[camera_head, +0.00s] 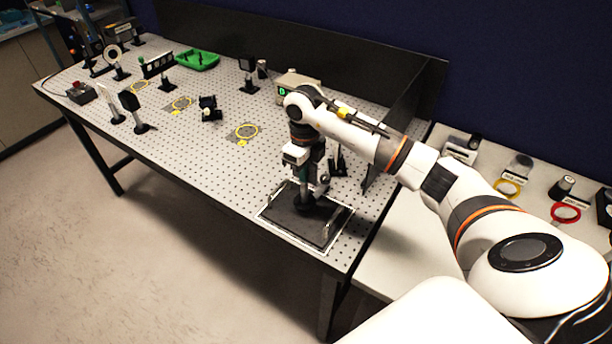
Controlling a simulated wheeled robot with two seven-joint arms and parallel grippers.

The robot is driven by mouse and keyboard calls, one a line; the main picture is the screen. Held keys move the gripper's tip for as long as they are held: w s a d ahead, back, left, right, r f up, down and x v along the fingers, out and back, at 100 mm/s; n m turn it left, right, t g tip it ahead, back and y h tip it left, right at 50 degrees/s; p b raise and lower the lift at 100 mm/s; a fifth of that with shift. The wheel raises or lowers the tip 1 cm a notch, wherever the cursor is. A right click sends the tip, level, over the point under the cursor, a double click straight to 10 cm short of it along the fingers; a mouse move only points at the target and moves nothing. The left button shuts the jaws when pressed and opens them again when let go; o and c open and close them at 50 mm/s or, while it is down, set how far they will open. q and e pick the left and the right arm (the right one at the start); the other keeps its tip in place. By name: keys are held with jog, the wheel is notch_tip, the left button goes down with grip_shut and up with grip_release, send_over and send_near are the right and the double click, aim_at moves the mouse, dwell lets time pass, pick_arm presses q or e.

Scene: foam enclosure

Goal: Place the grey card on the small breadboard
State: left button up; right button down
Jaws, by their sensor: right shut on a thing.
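The small breadboard (286,221) is a dark plate inside a white outline at the near right corner of the perforated table. My right gripper (307,186) points down over it and is shut on a dark post-mounted thing (304,203). That thing's lower end is at or just above the plate; I cannot tell whether it touches. The arm and jaws hide most of it, so I cannot confirm that it is the grey card. A small upright clear or pale piece (325,232) stands at the plate's right part. My left gripper is not in view.
The perforated table (215,155) holds several post-mounted optics, yellow ring marks (246,131) and a green tray (197,60). A beige instrument box (297,84) and dark foam walls (330,65) stand behind. A side bench (480,185) holds small items. The table's middle front is clear.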

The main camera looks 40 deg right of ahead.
jog(key=f+p, duration=0.1)
jog(key=f, duration=0.2)
jog(key=shift+s, duration=0.2)
jog(key=shift+w+f, duration=0.15)
jog(key=c, duration=2)
grip_release()
jog(key=shift+f, duration=0.1)
jog(key=shift+c, duration=0.2)
jog(key=o, duration=0.4)
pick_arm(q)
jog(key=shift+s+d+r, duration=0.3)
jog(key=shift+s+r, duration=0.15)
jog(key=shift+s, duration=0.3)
pick_arm(e)
jog(key=shift+o, duration=0.2)
jog(key=shift+r, duration=0.3)
notch_tip(320, 180, up, 10)
jog(key=b, duration=0.4)
jog(key=shift+r, duration=0.25)
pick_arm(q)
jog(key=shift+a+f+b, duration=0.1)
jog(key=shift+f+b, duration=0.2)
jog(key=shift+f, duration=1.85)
pick_arm(e)
jog(key=shift+r, duration=0.65)
